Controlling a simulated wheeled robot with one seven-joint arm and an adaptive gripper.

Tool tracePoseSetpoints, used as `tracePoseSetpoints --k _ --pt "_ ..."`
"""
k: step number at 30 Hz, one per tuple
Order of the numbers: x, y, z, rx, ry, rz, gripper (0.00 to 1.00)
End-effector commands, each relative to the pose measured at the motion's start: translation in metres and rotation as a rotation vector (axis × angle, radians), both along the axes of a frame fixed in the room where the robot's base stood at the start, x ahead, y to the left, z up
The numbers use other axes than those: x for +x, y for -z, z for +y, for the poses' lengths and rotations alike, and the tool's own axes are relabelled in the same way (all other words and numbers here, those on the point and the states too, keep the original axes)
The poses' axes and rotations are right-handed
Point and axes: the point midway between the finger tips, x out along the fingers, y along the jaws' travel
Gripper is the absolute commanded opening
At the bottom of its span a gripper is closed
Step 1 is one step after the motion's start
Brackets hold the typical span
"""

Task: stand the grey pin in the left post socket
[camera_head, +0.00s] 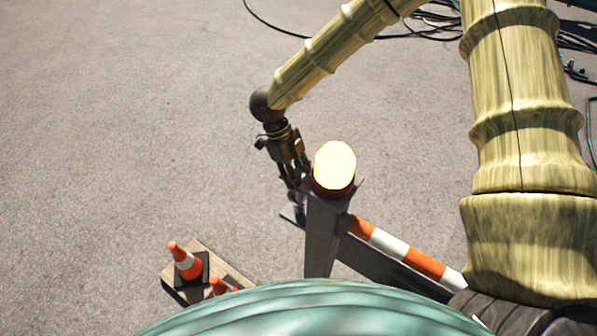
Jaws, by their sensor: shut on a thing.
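My gripper (298,181) points down just left of a grey post (325,235) with a bright round lamp on top. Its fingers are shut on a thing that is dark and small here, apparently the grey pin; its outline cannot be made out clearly. Below the fingers a flat grey piece (291,215) shows at the foot of the post, partly hidden behind it. I cannot tell a socket opening there, nor whether the pin touches it.
The lamp (334,165) stands close beside my gripper. An orange-and-white striped bar (408,257) runs right from the post. Traffic cones (186,262) stand on a wooden board (211,260) at lower left. Black cables (430,25) lie at the back. Open pavement lies left.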

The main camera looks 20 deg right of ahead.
Motion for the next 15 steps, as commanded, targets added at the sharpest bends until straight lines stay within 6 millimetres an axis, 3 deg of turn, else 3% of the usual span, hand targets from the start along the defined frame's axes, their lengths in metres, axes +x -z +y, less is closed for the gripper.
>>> tracePoseSetpoints --k 13,14,15 --pt "0.0003 0.0052 0.0000 0.000 0.000 0.000 0.00" --pt "0.0003 0.0052 0.0000 0.000 0.000 0.000 0.42" --pt "0.0003 0.0052 0.0000 0.000 0.000 0.000 0.50"
